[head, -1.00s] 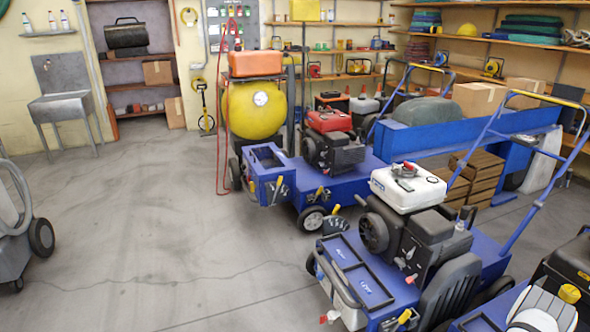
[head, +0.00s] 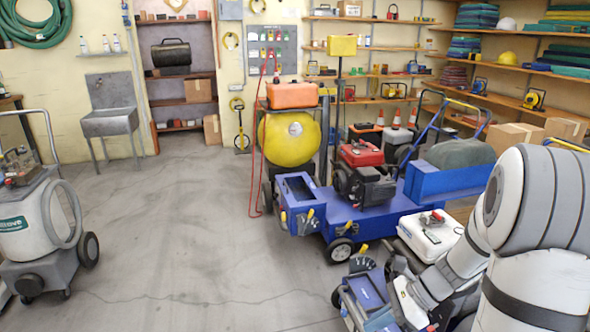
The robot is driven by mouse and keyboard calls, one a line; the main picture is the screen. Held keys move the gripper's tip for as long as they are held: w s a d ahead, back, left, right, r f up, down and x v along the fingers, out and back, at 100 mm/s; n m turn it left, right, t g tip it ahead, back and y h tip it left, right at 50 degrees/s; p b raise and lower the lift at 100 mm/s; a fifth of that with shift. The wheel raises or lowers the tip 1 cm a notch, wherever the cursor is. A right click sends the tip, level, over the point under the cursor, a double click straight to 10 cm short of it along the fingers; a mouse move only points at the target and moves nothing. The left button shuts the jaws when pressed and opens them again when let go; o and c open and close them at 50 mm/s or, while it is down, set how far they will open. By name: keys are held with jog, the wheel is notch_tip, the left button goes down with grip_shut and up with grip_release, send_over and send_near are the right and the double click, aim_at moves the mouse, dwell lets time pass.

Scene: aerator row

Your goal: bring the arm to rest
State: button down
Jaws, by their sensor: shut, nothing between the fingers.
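My arm shows at the right of the head view, in white and grey. It bends at a large joint, and a thinner link slopes down to the left over the nearest blue aerator (head: 362,290). My gripper cannot be made out in this view. The arm covers much of that aerator. I cannot tell whether the arm touches the machine.
A second blue aerator (head: 345,215) with a red-topped engine stands behind. A yellow tank (head: 290,138) stands beside it. A grey wheeled vacuum (head: 38,225) is at the left. Shelves (head: 545,72) line the back right. The concrete floor (head: 190,220) in the middle is clear.

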jog(key=s+a+r+n+t+h+p, duration=0.1)
jog(key=s+r+n+h+p, duration=0.3)
jog(key=r+n, duration=0.6)
jog(key=s+a+r+n+t+h+p, duration=0.1)
jog(key=s+r+n+t+h+p, duration=0.1)
jog(key=s+r+n+h+p, duration=0.3)
notch_tip(320, 180, up, 6)
jog(key=s+n, duration=0.2)
jog(key=n, duration=0.2)
jog(key=shift+n+p, duration=0.3)
jog(key=shift+n, duration=0.1)
